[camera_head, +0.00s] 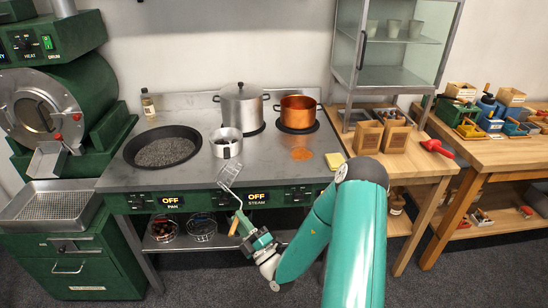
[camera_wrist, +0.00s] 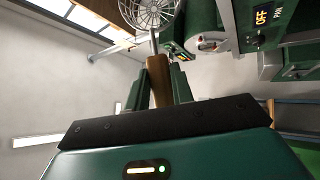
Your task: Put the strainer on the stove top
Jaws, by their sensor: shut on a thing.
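The strainer (camera_head: 229,175) has a wire basket and a wooden handle. In the head view it is at the front edge of the stove top (camera_head: 185,182), with its basket raised and its handle down. My gripper (camera_head: 240,226) is in front of the stove's control panel, shut on the handle. In the wrist view the wooden handle stands between the two fingers of my gripper (camera_wrist: 160,88), and the strainer's wire basket (camera_wrist: 150,12) shows beyond them at the top. I cannot tell whether the basket touches the stove edge.
On the stove stand a wide black pan (camera_head: 163,150), a small metal pot (camera_head: 226,143), a lidded steel pot (camera_head: 242,107) and a copper pot (camera_head: 298,112). A yellow sponge (camera_head: 334,161) lies at the right edge. Bare metal remains along the front. Wire baskets (camera_head: 202,229) sit on the shelf below.

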